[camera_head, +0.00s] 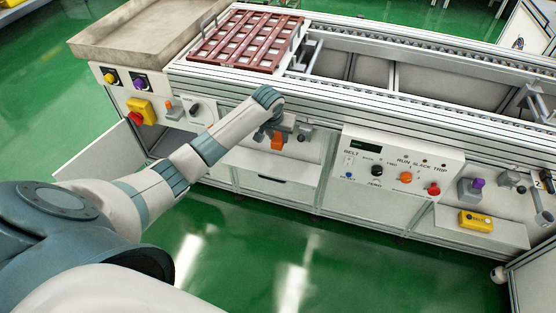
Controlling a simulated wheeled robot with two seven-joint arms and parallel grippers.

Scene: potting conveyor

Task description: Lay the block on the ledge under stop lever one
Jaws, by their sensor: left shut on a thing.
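My left arm reaches from the lower left to the conveyor front. Its gripper (269,132) points down there, shut on what looks like the orange block (278,142). The fingers are small and partly hidden by my wrist, so the grip shows poorly. The block appears above a white ledge (262,162) on the front panel; I cannot tell whether they touch. A grey fitting (304,132) stands just right of the gripper; I cannot tell whether it is stop lever one. My right gripper is not in view.
A control panel (400,165) with knobs juts out to the right. A yellow button box (475,221) sits on a shelf farther right. A red-brown grid tray (245,40) lies on the conveyor. A red stop button on a yellow box (141,111) is at left. The green floor in front is clear.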

